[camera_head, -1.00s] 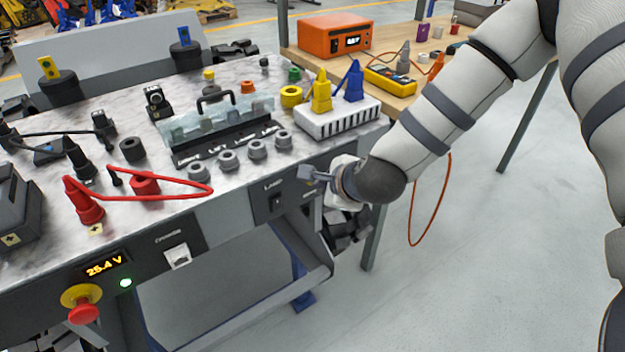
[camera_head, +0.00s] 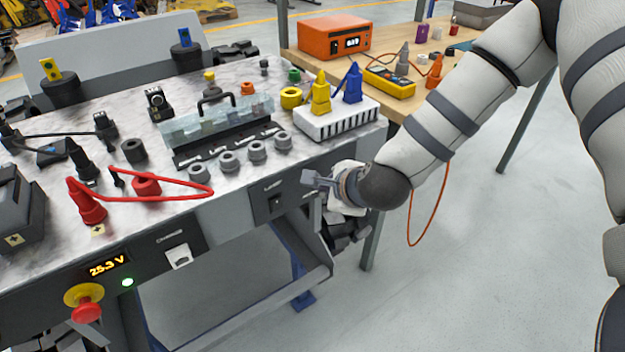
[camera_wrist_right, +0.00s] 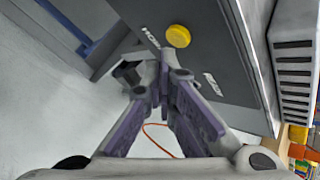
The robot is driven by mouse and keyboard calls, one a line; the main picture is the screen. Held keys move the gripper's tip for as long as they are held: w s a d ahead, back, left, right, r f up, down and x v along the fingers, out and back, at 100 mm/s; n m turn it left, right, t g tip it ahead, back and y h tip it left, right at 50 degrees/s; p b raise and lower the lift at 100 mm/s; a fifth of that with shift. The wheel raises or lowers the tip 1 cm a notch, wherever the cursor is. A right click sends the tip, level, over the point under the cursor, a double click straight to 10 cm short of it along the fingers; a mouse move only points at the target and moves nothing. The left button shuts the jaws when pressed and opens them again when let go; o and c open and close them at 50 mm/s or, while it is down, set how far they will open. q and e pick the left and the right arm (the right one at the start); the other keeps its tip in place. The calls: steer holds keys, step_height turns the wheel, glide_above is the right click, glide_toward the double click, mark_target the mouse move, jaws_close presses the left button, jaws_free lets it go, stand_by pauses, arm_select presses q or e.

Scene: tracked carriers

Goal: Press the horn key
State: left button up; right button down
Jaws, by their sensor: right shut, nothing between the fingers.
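In the head view my right gripper (camera_head: 340,235) hangs at the bench's front right corner, and my wrist hides the horn key. My left gripper is not in view.
A rocker switch (camera_head: 275,203) sits left of my wrist on the bench front. A red emergency stop (camera_head: 86,308) and a lit voltage display (camera_head: 107,266) are further left. A white slotted block (camera_head: 337,118) stands above the corner. The floor to the right is clear.

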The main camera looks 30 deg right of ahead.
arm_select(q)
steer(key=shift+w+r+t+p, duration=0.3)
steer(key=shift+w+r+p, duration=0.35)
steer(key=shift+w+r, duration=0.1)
arm_select(e)
steer(key=s, duration=0.5)
steer(key=shift+d, duration=0.2)
stand_by(1.3)
